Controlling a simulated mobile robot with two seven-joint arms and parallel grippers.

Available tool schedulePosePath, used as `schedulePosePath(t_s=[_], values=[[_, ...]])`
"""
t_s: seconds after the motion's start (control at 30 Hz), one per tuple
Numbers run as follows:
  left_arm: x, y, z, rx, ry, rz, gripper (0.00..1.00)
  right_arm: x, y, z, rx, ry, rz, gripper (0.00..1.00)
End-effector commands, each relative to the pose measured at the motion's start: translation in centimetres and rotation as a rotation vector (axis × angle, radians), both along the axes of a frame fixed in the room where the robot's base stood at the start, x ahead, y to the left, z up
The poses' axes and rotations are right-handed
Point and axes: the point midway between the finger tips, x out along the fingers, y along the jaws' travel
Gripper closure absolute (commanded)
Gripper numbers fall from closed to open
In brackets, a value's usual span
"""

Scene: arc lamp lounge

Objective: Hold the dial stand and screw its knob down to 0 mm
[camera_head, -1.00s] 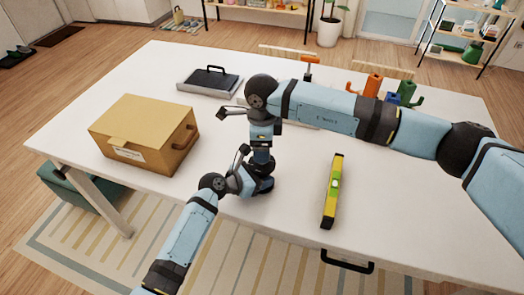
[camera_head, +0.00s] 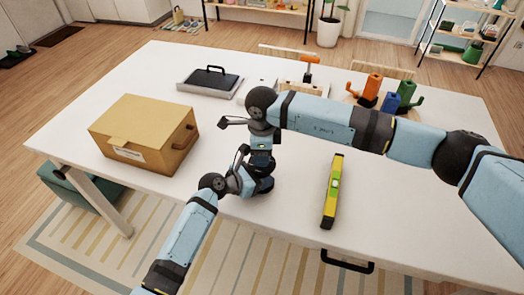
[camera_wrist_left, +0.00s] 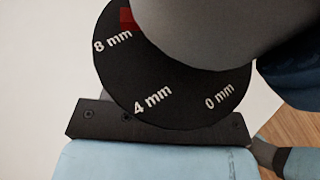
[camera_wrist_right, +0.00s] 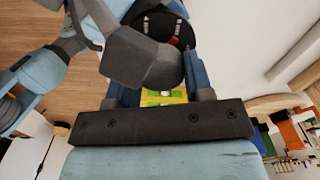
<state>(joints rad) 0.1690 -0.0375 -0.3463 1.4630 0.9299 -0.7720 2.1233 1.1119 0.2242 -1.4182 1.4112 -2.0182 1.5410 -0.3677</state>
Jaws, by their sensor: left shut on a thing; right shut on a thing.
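The dial stand (camera_head: 266,184) stands near the table's front edge, mostly hidden by my grippers. In the left wrist view its black dial (camera_wrist_left: 120,75) reads 8 mm, 4 mm and 0 mm. A red mark (camera_wrist_left: 129,18) shows beside 8 mm, and a large grey part covers the dial's middle. My left gripper (camera_head: 258,188) is shut on the stand low from the left. The dial also shows in the right wrist view (camera_wrist_right: 187,40).
A yellow-green level (camera_head: 333,190) lies right of the stand. A tan box (camera_head: 140,130) is at left, a grey tray with a black handle (camera_head: 210,82) behind. Orange and blue items (camera_head: 375,90) stand at back right. My right arm crosses over the table.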

Motion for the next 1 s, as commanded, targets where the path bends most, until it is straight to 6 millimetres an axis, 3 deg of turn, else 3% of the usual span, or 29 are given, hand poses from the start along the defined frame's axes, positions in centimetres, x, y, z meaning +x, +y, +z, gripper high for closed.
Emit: schedulePosePath(t_s=[0.27, 1.0], values=[[-0.03, 0.00, -0.04, 0.001, 0.001, 0.000, 0.89, 0.04, 0.02, 0.11, 0.000, -0.002, 0.106, 0.76], [-0.03, 0.04, -0.12, 0.002, 0.002, 0.000, 0.89, -0.02, 0.14, 0.19, 0.003, -0.001, 0.597, 0.76]])
